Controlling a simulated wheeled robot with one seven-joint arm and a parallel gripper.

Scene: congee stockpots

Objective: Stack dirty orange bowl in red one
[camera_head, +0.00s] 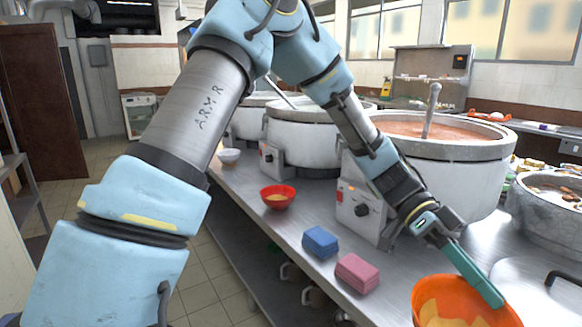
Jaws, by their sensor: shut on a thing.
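The orange bowl (452,290) is at the bottom right, cut off by the picture's lower edge, with yellow residue inside. My gripper (495,299) reaches down to it from the upper left, with its teal finger over the bowl's rim. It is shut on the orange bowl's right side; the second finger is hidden. I cannot tell whether the bowl touches the counter.
A blue sponge (320,242) and a pink sponge (357,273) lie on the steel counter (240,184) between the bowls. Large stockpots (450,180) line the back. A white bowl (229,156) stands beyond the red one. A lid (535,283) and a smaller pot (530,215) are at right.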

